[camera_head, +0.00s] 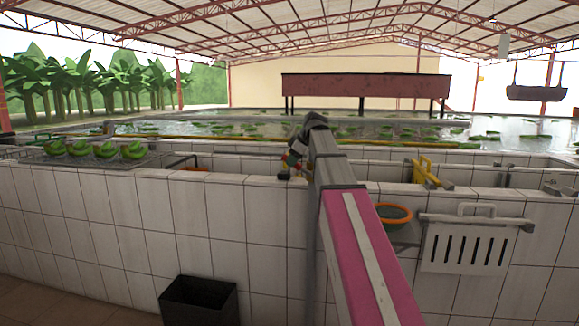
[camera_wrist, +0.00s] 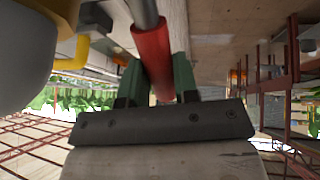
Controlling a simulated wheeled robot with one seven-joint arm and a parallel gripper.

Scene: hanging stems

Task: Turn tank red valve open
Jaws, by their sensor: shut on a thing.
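The red valve handle (camera_wrist: 152,50) is a red sleeve on a grey metal rod in the wrist view. My gripper (camera_wrist: 157,82) is shut on it, with one green finger on each side of the sleeve. The sleeve runs down between the fingers towards the dark palm plate. In the head view my gripper (camera_head: 289,167) is small, at the end of my arm by the top of the white tiled wall. The valve cannot be made out clearly there, and the tank pipe behind it is hidden.
A white tiled wall (camera_head: 120,222) runs across, with water basins behind it. Green bananas (camera_head: 106,151) lie on a rack at left. A black bin (camera_head: 199,299) stands at the wall's foot. An orange-rimmed bowl (camera_head: 394,213) and a slotted white panel (camera_head: 468,247) are at right.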

